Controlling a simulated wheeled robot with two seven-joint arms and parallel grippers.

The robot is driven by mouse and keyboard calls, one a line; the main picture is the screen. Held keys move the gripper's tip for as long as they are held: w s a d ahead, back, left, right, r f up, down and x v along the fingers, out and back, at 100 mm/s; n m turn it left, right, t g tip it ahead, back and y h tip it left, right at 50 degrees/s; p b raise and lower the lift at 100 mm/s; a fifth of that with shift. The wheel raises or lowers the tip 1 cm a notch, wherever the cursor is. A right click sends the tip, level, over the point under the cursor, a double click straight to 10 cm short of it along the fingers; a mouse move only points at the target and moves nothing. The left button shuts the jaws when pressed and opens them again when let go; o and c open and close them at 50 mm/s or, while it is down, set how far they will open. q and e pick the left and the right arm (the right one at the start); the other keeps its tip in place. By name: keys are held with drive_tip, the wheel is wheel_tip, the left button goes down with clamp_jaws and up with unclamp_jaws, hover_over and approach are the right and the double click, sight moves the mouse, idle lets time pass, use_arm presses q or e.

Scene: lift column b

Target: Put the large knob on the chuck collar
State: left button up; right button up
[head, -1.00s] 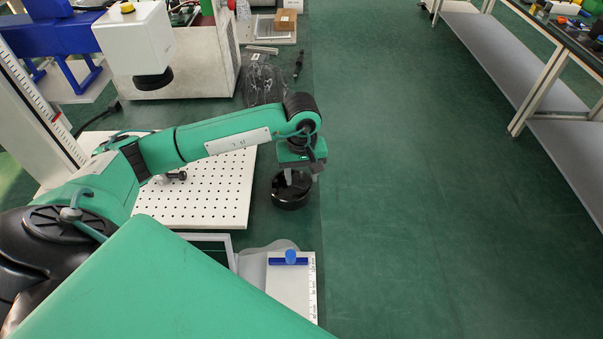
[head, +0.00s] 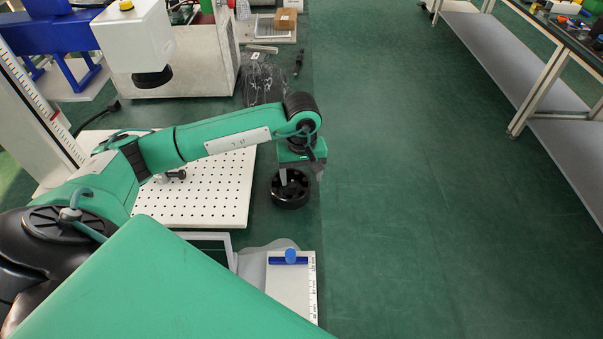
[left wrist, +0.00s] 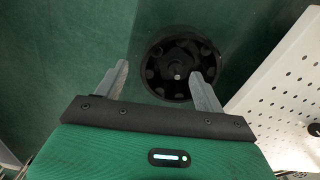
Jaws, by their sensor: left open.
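A black round part (head: 290,198) stands on the green surface right of the perforated plate. In the left wrist view this black round part (left wrist: 168,90) has a ring of dark openings, a darker middle and a small grey centre tip. I cannot tell knob from collar for certain in this dark stack. My left gripper (head: 301,179) is over it. In the left wrist view the left gripper's fingers (left wrist: 160,71) are spread with nothing between them; one lies left of the part, the other overlaps its right side in the picture. My right gripper is not in view.
The white perforated plate (head: 225,190) lies left of the black part. A white board with a blue clamp (head: 290,258) is nearer to me. A clear bag (head: 264,82) and a white machine (head: 200,70) stand behind. Open green floor lies to the right.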

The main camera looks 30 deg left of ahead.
sight(302, 188)
use_arm(q)
drive_tip(key=shift+r, duration=0.1)
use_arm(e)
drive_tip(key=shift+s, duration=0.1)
use_arm(q)
drive_tip(key=shift+r+p, duration=0.3)
drive_tip(key=shift+p, duration=0.2)
wheel_tip(302, 188, up, 12)
drive_tip(key=b, duration=0.2)
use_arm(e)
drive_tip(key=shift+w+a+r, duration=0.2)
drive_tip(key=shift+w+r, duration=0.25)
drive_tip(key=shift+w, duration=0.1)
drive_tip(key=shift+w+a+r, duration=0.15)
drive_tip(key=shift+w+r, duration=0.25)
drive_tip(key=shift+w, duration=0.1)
use_arm(q)
drive_tip(key=shift+d+f, duration=0.1)
drive_tip(key=shift+f, duration=0.1)
